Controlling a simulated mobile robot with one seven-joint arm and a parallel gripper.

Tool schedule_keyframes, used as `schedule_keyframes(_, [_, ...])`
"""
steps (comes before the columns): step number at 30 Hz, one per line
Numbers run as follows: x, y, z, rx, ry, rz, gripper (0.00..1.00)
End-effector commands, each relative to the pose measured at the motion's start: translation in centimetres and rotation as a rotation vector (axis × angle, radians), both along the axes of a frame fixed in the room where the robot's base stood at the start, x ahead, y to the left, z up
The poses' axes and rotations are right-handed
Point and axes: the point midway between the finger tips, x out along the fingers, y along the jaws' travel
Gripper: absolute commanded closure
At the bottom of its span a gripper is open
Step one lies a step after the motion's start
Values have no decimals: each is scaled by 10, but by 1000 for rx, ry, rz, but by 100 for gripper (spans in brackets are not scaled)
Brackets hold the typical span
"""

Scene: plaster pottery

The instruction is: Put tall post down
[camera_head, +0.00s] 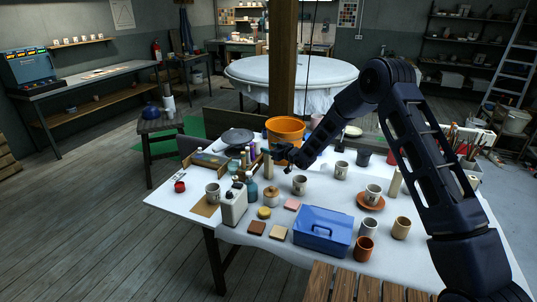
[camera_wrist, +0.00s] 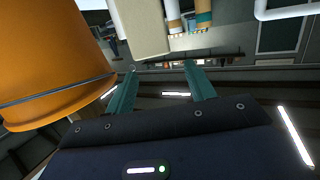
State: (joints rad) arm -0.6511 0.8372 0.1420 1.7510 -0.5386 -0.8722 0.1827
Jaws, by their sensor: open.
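My gripper (camera_head: 277,155) is over the back middle of the white table, in front of the orange bucket, pointing left. In the wrist view its two teal fingers (camera_wrist: 158,80) are spread apart with nothing between them. A pale beige post (camera_head: 267,165) stands upright on the table close to the fingertips. A pale block-like shape, apparently this post (camera_wrist: 143,25), shows just beyond the fingertips in the wrist view, apart from them. A second beige post (camera_head: 395,183) stands at the right, partly hidden by my arm. I cannot tell which is the tall post.
The orange bucket (camera_head: 284,130) is close beside my gripper and fills the left of the wrist view (camera_wrist: 50,60). Several bottles (camera_head: 247,157) stand left of the post. A blue toolbox (camera_head: 322,230), mugs and jars crowd the table's front. A wooden pillar (camera_head: 282,60) rises behind.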

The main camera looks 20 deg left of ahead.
Motion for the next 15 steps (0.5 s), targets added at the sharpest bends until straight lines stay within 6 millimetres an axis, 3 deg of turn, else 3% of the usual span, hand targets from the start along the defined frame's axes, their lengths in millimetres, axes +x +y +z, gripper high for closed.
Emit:
schedule_keyframes(6, [1, -1, 30, 0, 1, -2, 46])
schedule_keyframes(15, [0, 0, 39, -1, 1, -1, 46])
